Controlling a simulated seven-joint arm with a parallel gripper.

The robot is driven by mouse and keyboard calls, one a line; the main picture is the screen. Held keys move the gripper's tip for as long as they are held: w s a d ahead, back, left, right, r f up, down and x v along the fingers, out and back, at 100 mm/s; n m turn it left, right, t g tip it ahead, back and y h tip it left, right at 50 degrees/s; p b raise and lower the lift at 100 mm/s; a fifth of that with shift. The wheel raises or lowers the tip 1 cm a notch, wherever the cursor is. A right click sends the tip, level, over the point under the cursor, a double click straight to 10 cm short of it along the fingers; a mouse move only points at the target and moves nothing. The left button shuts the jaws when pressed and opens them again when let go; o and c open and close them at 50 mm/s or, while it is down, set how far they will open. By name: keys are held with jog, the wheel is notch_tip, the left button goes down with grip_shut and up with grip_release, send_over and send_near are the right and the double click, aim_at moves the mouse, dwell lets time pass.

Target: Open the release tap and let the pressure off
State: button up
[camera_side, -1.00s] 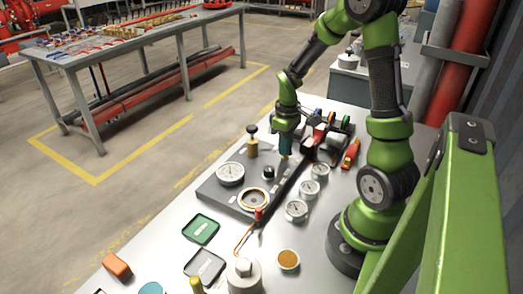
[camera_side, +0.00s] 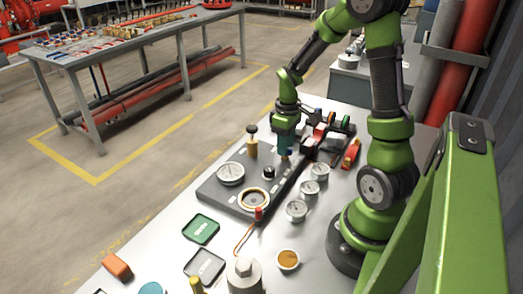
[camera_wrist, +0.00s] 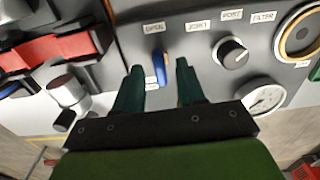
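A dark instrument panel (camera_side: 222,195) lies on the bench. In the wrist view a small blue lever (camera_wrist: 159,67) stands upright on the panel under a white label; I cannot tell for sure whether it is the release tap. My gripper (camera_wrist: 160,76) is open, with one green finger on each side of the lever and a gap to both. A black knob (camera_wrist: 232,52) with a white pointer mark is right of the lever.
The panel also carries a white-faced gauge (camera_side: 230,173), a brass-rimmed ring (camera_side: 253,198) and a brass post with a black top (camera_side: 252,147). Several loose gauges (camera_side: 297,209) stand along its right side. Red and black parts (camera_side: 318,140) crowd behind my gripper.

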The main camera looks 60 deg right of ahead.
notch_tip(320, 180, up, 16)
jog(key=shift+r, duration=0.15)
dwell(0.4)
jog(key=s+a+r+m+t+y, duration=0.1)
jog(key=s+a+m+t, duration=0.1)
jog(key=a, duration=0.8)
jog(key=s+a+r+m+t+y, duration=0.1)
jog(key=a+t, duration=0.4)
jog(key=a, duration=0.5)
jog(key=shift+s+a+m, duration=0.4)
jog(key=shift+s+m, duration=0.2)
jog(key=shift+s, duration=0.35)
jog(key=shift+o, duration=0.2)
jog(key=shift+r, duration=0.1)
dwell(0.8)
